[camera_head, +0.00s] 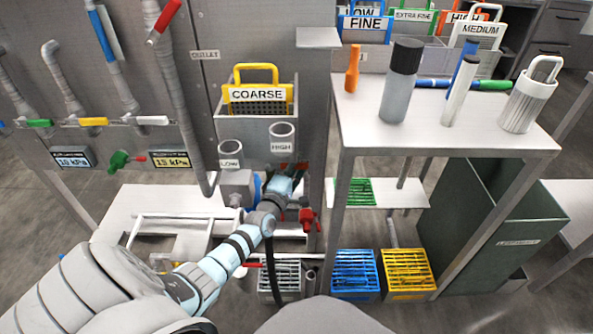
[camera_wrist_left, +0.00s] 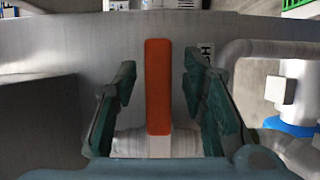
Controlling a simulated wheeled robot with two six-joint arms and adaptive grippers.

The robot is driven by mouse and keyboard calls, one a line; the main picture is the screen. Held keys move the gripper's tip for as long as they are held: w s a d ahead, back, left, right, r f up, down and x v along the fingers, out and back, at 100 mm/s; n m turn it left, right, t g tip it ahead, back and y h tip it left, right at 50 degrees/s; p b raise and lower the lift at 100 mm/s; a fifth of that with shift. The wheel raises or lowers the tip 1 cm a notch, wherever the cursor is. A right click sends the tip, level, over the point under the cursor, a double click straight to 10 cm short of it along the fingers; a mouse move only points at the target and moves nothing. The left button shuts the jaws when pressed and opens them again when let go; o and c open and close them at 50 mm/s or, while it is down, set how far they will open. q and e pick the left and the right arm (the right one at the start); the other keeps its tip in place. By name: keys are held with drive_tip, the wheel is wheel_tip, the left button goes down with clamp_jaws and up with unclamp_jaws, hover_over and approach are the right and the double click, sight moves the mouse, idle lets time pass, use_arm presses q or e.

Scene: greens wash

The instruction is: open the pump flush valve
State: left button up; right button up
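My left arm reaches in from the lower left in the head view. Its gripper (camera_head: 288,170) is beside the pipework under the cup labelled HIGH (camera_head: 282,138), partly hidden by its own wrist. In the left wrist view, an upright orange-red bar-shaped valve handle (camera_wrist_left: 158,86) stands between the two teal fingers of the left gripper (camera_wrist_left: 160,95). Gaps show on both sides of the handle, so the fingers are open around it and not touching. Which valve this is cannot be read. My right gripper is not in view.
A grey-blue pump (camera_head: 238,188) is just left of the gripper. A red valve (camera_head: 307,216) is to its lower right. The steel table (camera_head: 440,135) holding bottles stands at right. White pipe (camera_wrist_left: 275,50) and a blue-collared fitting (camera_wrist_left: 290,126) lie right of the fingers.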

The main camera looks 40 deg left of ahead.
use_arm(q)
clamp_jaws()
